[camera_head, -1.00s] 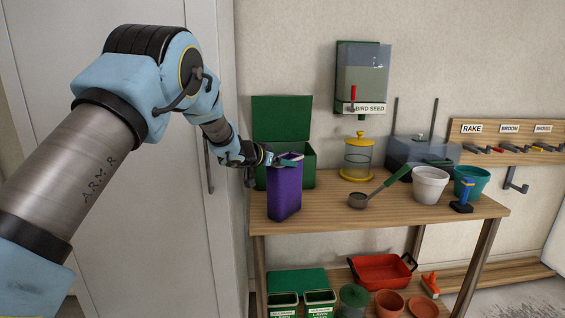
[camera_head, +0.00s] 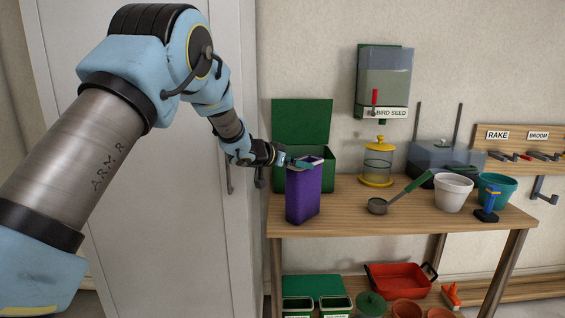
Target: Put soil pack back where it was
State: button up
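A tall purple pack (camera_head: 303,198), which I take for the soil pack, is upright at the left end of the wooden table, in front of an open green box (camera_head: 283,176). No clear gap shows between its base and the tabletop. My gripper (camera_head: 307,163) reaches in from the left, with its fingertips at the top of the pack. The fingers overlap the pack's upper rim and are too small to show whether they grip it. The box's lid (camera_head: 302,121) stands up behind. The inside of the box is mostly hidden.
On the wooden table (camera_head: 345,218) are a yellow-lidded jar (camera_head: 378,165), a scoop (camera_head: 378,206), a white pot (camera_head: 453,193), a teal pot (camera_head: 503,187) and a blue tool (camera_head: 488,204). A bird seed dispenser (camera_head: 384,85) hangs above. Tabletop right of the pack is clear up to the scoop.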

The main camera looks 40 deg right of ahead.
jog(key=b+v, duration=0.1)
jog(key=v, duration=0.7)
jog(key=shift+a+r, duration=0.15)
jog(key=shift+a, duration=0.25)
